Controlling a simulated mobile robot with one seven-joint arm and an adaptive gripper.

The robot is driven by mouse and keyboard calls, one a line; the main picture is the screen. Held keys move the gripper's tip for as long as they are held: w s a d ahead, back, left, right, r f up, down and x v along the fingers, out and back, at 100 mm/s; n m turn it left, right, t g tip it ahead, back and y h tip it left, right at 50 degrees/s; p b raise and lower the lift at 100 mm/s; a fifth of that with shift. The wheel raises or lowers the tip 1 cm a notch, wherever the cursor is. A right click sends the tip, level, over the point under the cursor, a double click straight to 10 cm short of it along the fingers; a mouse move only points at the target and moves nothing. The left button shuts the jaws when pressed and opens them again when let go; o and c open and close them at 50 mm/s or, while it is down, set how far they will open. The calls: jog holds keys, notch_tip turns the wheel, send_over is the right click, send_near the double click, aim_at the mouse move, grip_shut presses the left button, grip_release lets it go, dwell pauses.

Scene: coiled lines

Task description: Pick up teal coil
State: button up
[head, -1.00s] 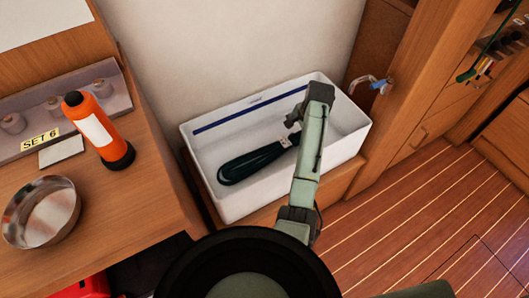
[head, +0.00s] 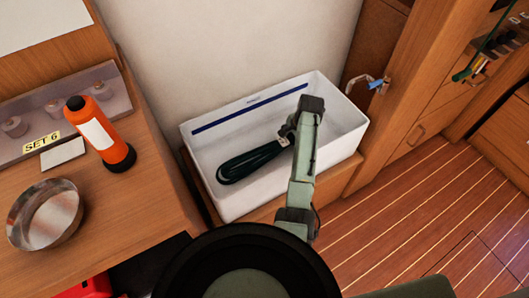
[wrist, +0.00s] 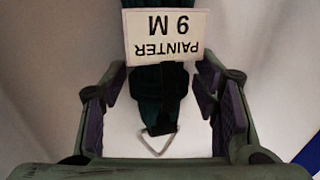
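The teal coil (head: 248,163) is a dark, long bundle lying in a white bin. In the wrist view its dark teal strands (wrist: 150,85) run between my fingers. A white tag (wrist: 166,38) on it reads "PAINTER 9 M" upside down, and a dark strap ends in a metal triangle ring (wrist: 157,142). My gripper (wrist: 160,100) is open, with one finger on each side of the coil's strap end and gaps visible. In the head view my gripper (head: 287,134) is over that end, and my wrist hides part of it.
The white bin (head: 335,105) has raised walls around the coil and stands on a wooden ledge. Wooden floor is clear at right.

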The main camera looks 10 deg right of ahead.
grip_shut()
dwell(0.5)
notch_tip(320, 180, up, 10)
jog(key=shift+r+b, duration=0.1)
jog(key=shift+b, duration=0.45)
